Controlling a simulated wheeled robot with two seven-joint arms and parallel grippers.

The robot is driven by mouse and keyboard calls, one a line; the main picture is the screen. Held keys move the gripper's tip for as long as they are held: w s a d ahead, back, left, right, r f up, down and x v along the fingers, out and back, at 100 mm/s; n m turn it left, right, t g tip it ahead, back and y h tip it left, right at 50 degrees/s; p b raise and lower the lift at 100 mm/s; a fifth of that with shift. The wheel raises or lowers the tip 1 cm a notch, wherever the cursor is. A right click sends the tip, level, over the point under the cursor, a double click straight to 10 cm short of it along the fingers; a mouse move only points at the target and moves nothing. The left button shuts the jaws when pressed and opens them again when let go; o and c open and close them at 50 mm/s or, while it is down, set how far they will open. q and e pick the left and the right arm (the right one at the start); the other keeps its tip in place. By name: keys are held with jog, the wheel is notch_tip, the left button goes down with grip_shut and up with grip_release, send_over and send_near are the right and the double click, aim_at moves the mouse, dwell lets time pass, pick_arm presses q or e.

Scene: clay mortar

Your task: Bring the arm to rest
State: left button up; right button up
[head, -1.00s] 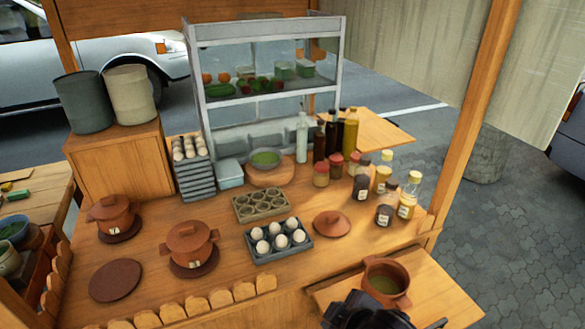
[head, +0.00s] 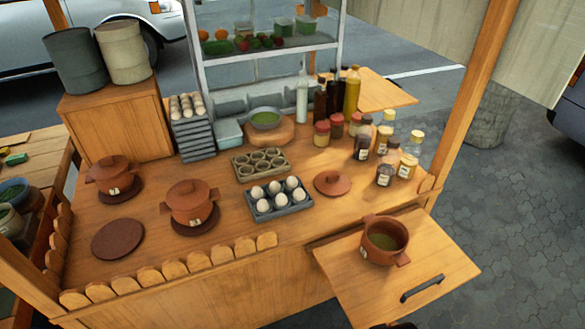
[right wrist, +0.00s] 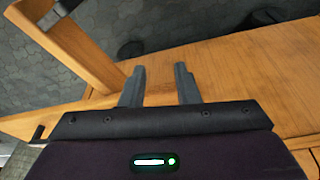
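My right gripper (right wrist: 160,88) shows in the right wrist view, its two dark fingers apart with nothing between them. Below and beyond it are wooden surfaces of the stall and grey paving. In the head view neither gripper shows; only a dark sliver, which I cannot make out, is at the bottom edge. The open clay pot (head: 384,240) with green contents stands upright on the side shelf (head: 345,285) at the lower right, with no gripper touching it. Its clay lid (head: 332,184) lies on the counter.
Two lidded clay pots (head: 190,203) (head: 112,174) and a bare round mat (head: 118,239) are on the counter (head: 240,222). An egg tray (head: 279,213), several jars (head: 362,152) and bottles stand there too. The shelf has a dark handle (head: 422,288). A wooden post (head: 470,95) rises at the right.

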jog(key=s+d+f+b, duration=0.1)
jog(key=s+f, duration=0.4)
jog(key=f, duration=0.5)
jog(key=s+d+f+g+b, duration=0.1)
jog(key=s+f, duration=0.4)
jog(key=f, duration=0.5)
jog(key=s+f+b, duration=0.1)
jog(key=s+f, duration=0.3)
jog(key=f, duration=0.6)
jog(key=s+d+f, duration=0.2)
jog(key=s+f, duration=0.3)
jog(key=s, duration=0.4)
jog(key=shift+s+f+g+b, duration=0.15)
jog(key=shift+f+g+b, duration=0.05)
jog(key=shift+g+b, duration=0.2)
